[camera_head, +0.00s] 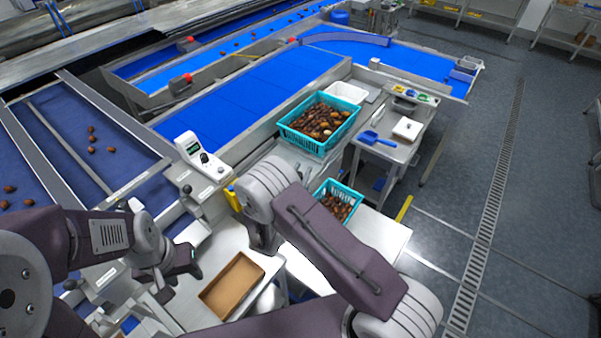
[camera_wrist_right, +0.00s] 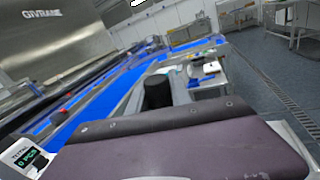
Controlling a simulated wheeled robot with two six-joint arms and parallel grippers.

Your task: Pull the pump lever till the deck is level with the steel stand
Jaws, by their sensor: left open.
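I cannot tell the height difference. I cannot make out the pump lever for sure; my arms cover much of the area. My left gripper (camera_head: 165,287) is open at the lower left, left of a brown-bottomed tray. My right gripper (camera_head: 263,240) points down above that tray's far side; its jaws are unclear. A black cylinder (camera_wrist_right: 158,92) shows in the right wrist view.
The brown-bottomed tray (camera_head: 232,286) lies on a steel top. A white counter device (camera_head: 201,157) stands by blue conveyors (camera_head: 260,92). A side table (camera_head: 386,150) holds a blue scoop (camera_head: 377,139). The floor (camera_head: 530,240) at right is free.

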